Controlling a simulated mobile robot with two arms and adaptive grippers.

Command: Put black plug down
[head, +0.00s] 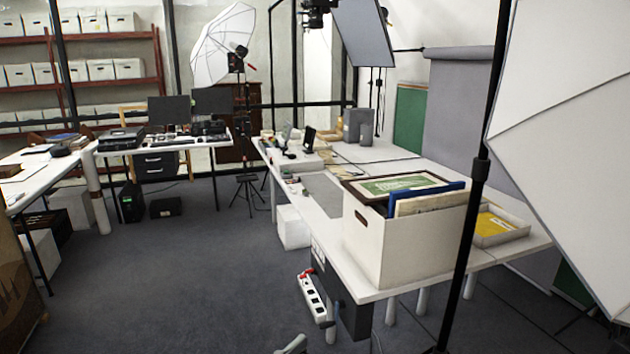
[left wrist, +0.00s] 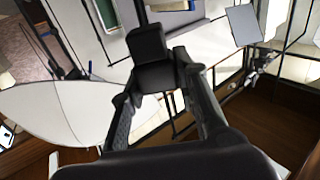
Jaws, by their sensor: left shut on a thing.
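In the left wrist view, my left gripper (left wrist: 158,82) is shut on the black plug (left wrist: 148,44). The plug is a dark, blocky piece between the fingertips, its upper part sticking out beyond them. Nothing visible is directly touching it from below. In the head view neither the plug nor the left gripper's fingers can be made out. My right gripper is in neither view.
A white table (head: 390,282) carries a white archival box (head: 390,245) with frames and folders, and a shallow tray (head: 515,228). A white power strip (head: 312,299) hangs at its near edge. A black light stand (head: 472,205) stands in front. The grey floor (head: 190,275) is open at left.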

